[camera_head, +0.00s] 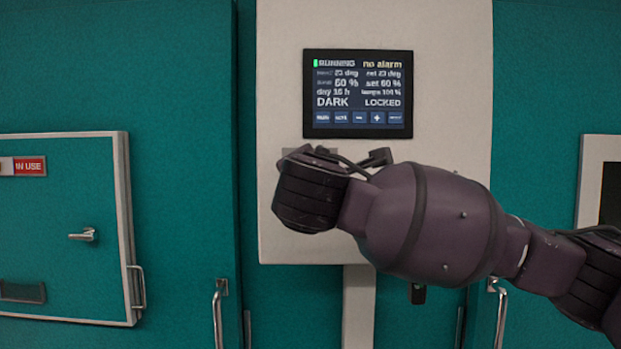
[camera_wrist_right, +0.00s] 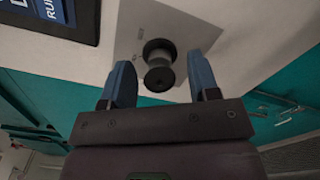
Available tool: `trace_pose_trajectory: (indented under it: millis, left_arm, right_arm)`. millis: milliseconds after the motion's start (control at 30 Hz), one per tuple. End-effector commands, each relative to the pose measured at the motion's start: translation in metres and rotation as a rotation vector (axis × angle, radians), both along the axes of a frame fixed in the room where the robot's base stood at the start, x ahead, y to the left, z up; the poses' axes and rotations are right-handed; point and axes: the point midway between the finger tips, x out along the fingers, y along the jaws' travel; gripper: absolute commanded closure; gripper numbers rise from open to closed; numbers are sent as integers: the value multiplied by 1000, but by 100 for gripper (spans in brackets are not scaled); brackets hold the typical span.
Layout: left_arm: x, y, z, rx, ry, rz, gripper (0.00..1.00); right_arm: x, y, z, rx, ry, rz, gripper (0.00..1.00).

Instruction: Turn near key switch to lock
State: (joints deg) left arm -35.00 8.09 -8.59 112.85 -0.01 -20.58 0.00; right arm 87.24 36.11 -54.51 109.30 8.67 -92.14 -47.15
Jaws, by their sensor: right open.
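The key switch (camera_wrist_right: 159,65) shows in the right wrist view as a dark round knob on a light grey plate (camera_wrist_right: 190,28) on the white panel. My right gripper (camera_wrist_right: 162,80) is open, with one blue finger on each side of the knob and a visible gap to each; I cannot tell how deep the fingertips reach around it. In the head view my right arm hides the knob and the fingers. The display (camera_head: 358,93) above reads RUNNING, no alarm, DARK and LOCKED. My left gripper is not in view.
The white panel (camera_head: 285,215) stands between teal chamber doors. A small hatch with an IN USE sign (camera_head: 28,166) and a handle is at left. Vertical door handles (camera_head: 218,315) flank the panel's lower part. Part of the display also shows in the right wrist view (camera_wrist_right: 55,12).

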Motion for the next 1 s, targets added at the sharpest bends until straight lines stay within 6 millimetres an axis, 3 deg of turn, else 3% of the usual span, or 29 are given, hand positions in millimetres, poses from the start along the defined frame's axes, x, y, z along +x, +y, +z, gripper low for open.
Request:
trace_pose_trajectory:
  millis: [233, 700, 1000]
  left_arm:
    - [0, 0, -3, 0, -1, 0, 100]
    - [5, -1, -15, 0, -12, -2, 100]
    - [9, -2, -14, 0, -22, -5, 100]
  right_arm:
    - [-9, 1, 0, 1, -2, 2, 45]
    - [-87, 1, -1, 1, -1, 4, 45]
    - [-108, 0, 0, 0, 0, 0, 45]
